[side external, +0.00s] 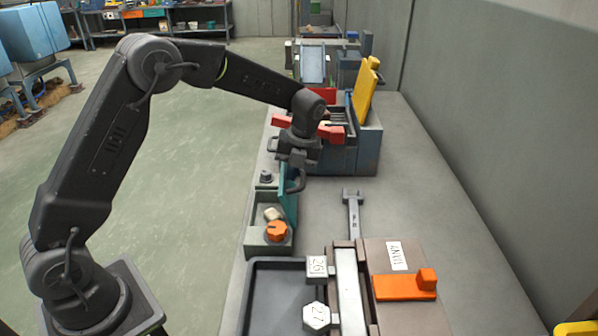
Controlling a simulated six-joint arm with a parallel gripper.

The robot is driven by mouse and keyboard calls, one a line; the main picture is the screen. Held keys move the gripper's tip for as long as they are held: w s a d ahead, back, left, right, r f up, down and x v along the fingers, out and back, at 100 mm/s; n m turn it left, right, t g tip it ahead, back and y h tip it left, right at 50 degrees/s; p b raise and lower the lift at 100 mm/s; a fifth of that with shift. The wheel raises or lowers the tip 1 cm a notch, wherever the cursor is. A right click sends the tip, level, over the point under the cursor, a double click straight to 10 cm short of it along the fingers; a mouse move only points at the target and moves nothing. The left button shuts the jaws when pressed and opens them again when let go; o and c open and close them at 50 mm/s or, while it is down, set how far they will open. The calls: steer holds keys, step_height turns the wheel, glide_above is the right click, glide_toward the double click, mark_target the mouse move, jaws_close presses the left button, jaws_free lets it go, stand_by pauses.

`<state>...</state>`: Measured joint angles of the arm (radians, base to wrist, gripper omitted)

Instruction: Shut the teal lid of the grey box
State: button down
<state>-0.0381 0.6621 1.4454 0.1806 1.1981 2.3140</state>
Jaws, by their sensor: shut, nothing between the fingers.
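The grey box (254,240) sits on the left edge of the bench, its top open. Its teal lid (290,208) stands about upright along the box's right side. A dark curved handle (298,184) shows at the lid's right face. My gripper (297,160) points down near the lid's far end, just above the handle, shut and empty. Whether it touches the lid or handle I cannot tell.
A blue-grey box (368,150) with a raised yellow lid (366,92) and red parts stands behind my gripper. A wrench (353,212) lies right of the grey box. A dark tray (262,300) and an orange block (405,287) are in front. The bench's right side is clear.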

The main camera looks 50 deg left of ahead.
steer(key=shift+s+a+f, duration=3.85)
steer(key=shift+s+a, duration=0.05)
steer(key=shift+s+a+f+t+h, duration=0.1)
steer(key=shift+s+f+t+h, duration=0.1)
steer(key=shift+f+t+h, duration=0.4)
steer(key=shift+f, duration=0.15)
steer(key=shift+s+a, duration=0.1)
